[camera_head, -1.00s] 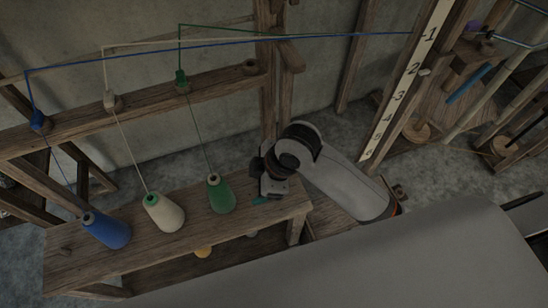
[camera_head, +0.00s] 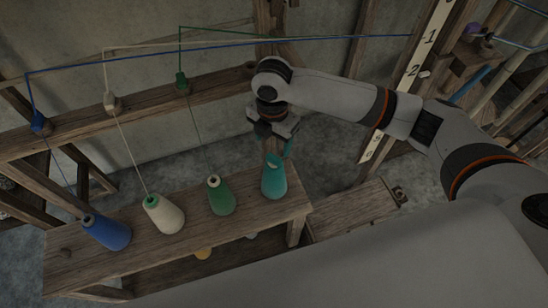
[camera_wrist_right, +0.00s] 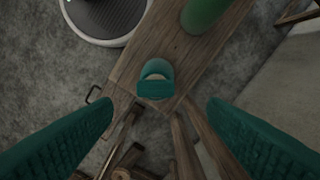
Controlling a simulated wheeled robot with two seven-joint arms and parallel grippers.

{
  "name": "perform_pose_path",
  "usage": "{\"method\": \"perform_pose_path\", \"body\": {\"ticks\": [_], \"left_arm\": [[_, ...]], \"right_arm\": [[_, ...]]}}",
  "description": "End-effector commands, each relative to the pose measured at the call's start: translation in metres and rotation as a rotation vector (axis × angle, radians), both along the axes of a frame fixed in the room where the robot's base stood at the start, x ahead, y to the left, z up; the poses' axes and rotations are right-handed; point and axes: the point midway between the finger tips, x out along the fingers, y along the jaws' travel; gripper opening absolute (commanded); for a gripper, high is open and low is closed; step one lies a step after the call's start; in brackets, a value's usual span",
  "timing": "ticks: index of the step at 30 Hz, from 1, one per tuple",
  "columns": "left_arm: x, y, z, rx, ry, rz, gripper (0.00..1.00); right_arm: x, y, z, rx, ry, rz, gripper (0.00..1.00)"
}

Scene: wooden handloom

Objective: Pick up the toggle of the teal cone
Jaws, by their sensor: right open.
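The teal cone (camera_head: 274,181) stands upright at the right end of the wooden bench. In the right wrist view the teal cone (camera_wrist_right: 158,68) is near the middle, seen from above. A darker teal piece (camera_wrist_right: 155,90) lies across its top; it may be the toggle, but I cannot tell for sure. My right gripper (camera_head: 276,148) is open and empty, just above the teal cone. Its two teal ribbed fingers are spread wide on either side in the wrist view (camera_wrist_right: 160,118). My left gripper is not in view.
A green cone (camera_head: 221,197), a cream cone (camera_head: 164,214) and a blue cone (camera_head: 107,231) stand to the left on the bench (camera_head: 185,242). A rail (camera_head: 140,102) with thread guides runs behind. A numbered board (camera_head: 412,72) stands to the right.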

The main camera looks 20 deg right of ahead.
Motion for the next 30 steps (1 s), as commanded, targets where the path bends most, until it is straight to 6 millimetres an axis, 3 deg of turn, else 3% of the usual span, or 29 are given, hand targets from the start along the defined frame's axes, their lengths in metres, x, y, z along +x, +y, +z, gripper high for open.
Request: {"method": "perform_pose_path", "body": {"ticks": [8,16,25,26,30], "left_arm": [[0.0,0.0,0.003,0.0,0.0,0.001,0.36],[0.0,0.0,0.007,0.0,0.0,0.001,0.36],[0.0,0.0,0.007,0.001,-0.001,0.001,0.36],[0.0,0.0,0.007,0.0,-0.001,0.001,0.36],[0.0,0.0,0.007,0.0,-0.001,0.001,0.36]], "right_arm": [[-0.002,0.0,-0.023,0.001,0.001,-0.001,0.67],[-0.007,-0.001,-0.062,0.0,0.0,-0.002,0.67],[-0.007,-0.001,-0.068,0.001,-0.003,-0.001,0.67],[-0.007,-0.001,-0.068,0.001,-0.003,-0.001,0.66],[-0.007,-0.001,-0.068,0.001,-0.003,-0.001,0.43]]}}
